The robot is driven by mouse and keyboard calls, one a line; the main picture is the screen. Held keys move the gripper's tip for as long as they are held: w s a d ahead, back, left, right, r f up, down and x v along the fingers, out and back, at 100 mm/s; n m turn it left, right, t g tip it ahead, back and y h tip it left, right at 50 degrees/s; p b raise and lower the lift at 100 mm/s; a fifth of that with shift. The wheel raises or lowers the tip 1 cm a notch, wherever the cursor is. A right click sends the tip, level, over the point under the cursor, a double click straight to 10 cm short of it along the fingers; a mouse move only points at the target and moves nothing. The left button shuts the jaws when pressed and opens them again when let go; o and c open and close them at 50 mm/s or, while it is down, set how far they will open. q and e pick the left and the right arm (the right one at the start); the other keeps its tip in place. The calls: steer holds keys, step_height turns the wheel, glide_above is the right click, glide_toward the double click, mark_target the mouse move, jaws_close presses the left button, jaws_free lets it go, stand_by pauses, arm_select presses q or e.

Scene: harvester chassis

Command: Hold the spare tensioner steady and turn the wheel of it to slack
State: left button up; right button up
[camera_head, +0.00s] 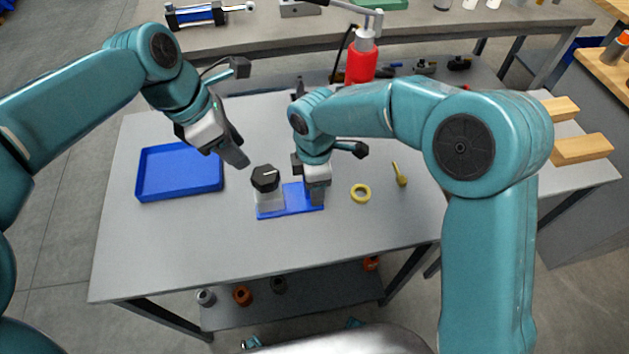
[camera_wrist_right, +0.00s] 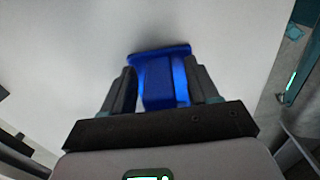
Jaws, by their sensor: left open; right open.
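The spare tensioner lies on the grey table, with a blue base (camera_head: 290,202), a pale block at its left end and a black wheel (camera_head: 265,178) with a white mark on top. My left gripper (camera_head: 236,156) is open and empty, above and to the left of the wheel, apart from it. My right gripper (camera_head: 317,196) is at the right end of the base. In the right wrist view its open fingers (camera_wrist_right: 160,72) stand on either side of a blue upright part (camera_wrist_right: 160,85) of the tensioner. Whether they touch it I cannot tell. The wheel is outside that view.
A blue tray (camera_head: 180,193) is left of the tensioner. A yellow ring (camera_head: 361,193) and a small yellow tool (camera_head: 400,174) lie to its right. A red cylinder (camera_head: 361,65) stands behind. The table's front is clear.

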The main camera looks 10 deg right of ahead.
jaws_close()
stand_by(1.4)
